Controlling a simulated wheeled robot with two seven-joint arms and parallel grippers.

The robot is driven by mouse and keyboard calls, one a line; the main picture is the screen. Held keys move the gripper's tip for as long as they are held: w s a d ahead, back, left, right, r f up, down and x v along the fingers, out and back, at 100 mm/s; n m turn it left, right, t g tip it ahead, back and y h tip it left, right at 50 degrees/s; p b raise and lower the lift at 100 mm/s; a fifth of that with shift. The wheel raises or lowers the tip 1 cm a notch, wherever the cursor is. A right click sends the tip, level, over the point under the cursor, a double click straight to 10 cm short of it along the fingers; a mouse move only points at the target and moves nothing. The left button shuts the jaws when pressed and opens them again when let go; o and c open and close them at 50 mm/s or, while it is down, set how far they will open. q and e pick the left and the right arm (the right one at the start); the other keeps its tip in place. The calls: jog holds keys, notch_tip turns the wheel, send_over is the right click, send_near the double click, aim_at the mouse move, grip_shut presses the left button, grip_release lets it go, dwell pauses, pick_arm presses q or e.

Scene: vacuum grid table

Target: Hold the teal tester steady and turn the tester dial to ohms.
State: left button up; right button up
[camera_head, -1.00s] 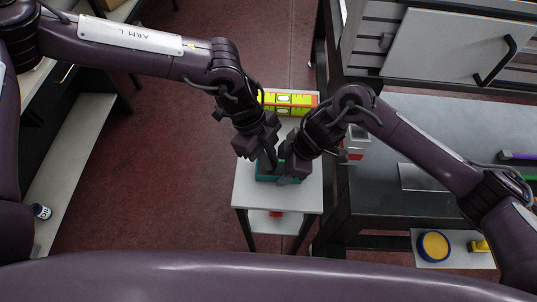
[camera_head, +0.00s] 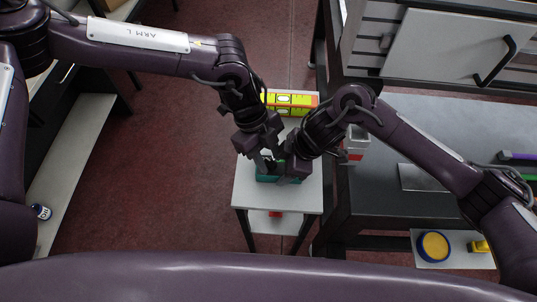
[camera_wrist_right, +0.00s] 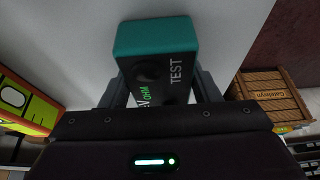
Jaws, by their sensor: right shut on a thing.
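The teal tester (camera_head: 264,178) rests on the small white table (camera_head: 247,192), partly hidden under my grippers. In the right wrist view the tester (camera_wrist_right: 155,38) sits between the fingers of my right gripper (camera_wrist_right: 158,92), which is shut on it. Its dark face shows a round dark dial (camera_wrist_right: 148,72), the word TEST, a V in white and OHM in green. The dial's pointer is too dark to read. In the head view my right gripper (camera_head: 285,175) is at the tester's right. My left gripper (camera_head: 266,164) is just above its left part; its finger gap is unclear.
A yellow-and-red level (camera_head: 290,104) lies behind the grippers. A red-and-white box (camera_head: 356,143) stands to the right, on the dark bench (camera_head: 385,205). A wooden crate (camera_wrist_right: 268,95) shows in the right wrist view. Red floor at the left is open.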

pick_arm(q)
jog(key=shift+n+t, duration=0.3)
jog(key=shift+n, duration=0.4)
jog(key=v, duration=1.2)
jog(key=shift+a+h, duration=0.2)
jog(key=shift+h, duration=0.1)
jog(key=shift+f, duration=0.15)
jog(key=w+a+f+m+g+h, duration=0.1)
jog(key=w+a+f+g+h, duration=0.45)
jog(key=f+h, duration=0.2)
jog(key=shift+g+y, duration=0.35)
jog(key=x, duration=1.2)
jog(key=shift+s+f, duration=0.1)
jog(key=shift+s, duration=0.1)
